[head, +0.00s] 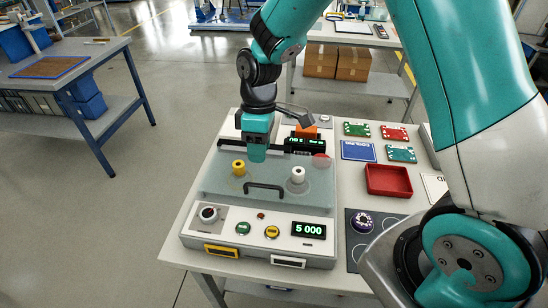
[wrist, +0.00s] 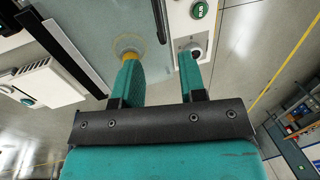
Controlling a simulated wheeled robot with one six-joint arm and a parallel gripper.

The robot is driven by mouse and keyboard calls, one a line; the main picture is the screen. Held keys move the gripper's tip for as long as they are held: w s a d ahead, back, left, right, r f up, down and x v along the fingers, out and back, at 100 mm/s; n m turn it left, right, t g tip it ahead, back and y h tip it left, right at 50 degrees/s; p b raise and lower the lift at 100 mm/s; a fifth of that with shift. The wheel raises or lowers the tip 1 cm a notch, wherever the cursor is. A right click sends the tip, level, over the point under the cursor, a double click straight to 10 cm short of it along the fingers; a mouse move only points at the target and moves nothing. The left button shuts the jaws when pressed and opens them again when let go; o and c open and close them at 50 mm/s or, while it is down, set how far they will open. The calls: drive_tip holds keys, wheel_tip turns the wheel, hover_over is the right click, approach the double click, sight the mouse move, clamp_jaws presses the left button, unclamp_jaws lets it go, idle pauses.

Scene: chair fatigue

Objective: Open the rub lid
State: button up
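The rub lid (head: 222,181) is a clear greenish panel lying flat across the top of the white test machine (head: 190,240). Its black bar handle (head: 264,187) is near the front edge; in the wrist view a dark bar (wrist: 161,20) shows at the lid's edge. A yellow-topped post (head: 238,167) and a white-topped post (head: 298,174) show at the lid. My gripper (head: 257,154) points down over the rear left of the lid, behind the handle. In the wrist view my gripper's (wrist: 160,65) fingers are apart with nothing between them.
The front panel carries a knob (head: 208,213), buttons and a 5 000 display (head: 309,230). An orange block (head: 306,132) and a dark display stand behind the lid. A red tray (head: 388,180) and several coloured cards lie right. My arm passes over the right side.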

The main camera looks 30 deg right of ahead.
wheel_tip(320, 180, up, 9)
drive_tip(key=w+d+b, duration=0.1)
drive_tip(key=w+b, duration=0.1)
drive_tip(key=s+a+r+m+y, duration=0.1)
drive_tip(key=s+a, duration=0.1)
drive_tip(key=s, duration=0.6)
drive_tip(key=s+a+r+m+t+y+b, duration=0.1)
drive_tip(key=s+a+r, duration=0.1)
drive_tip(key=s, duration=0.7)
drive_tip(key=shift+a+m+t+b, duration=0.3)
drive_tip(key=shift+a+m, duration=0.1)
drive_tip(key=n+g+h+p, duration=0.2)
drive_tip(key=n+p, duration=0.1)
hover_over(266, 185)
drive_tip(key=w+d, duration=0.2)
drive_tip(key=w, duration=0.1)
drive_tip(key=w+x, duration=0.1)
drive_tip(key=x, duration=0.3)
drive_tip(key=p+x, duration=0.1)
drive_tip(key=x, duration=0.7)
drive_tip(key=p+x, duration=0.2)
drive_tip(key=x, duration=0.6)
drive_tip(key=shift+d+f, duration=0.2)
drive_tip(key=shift+f, duration=0.25)
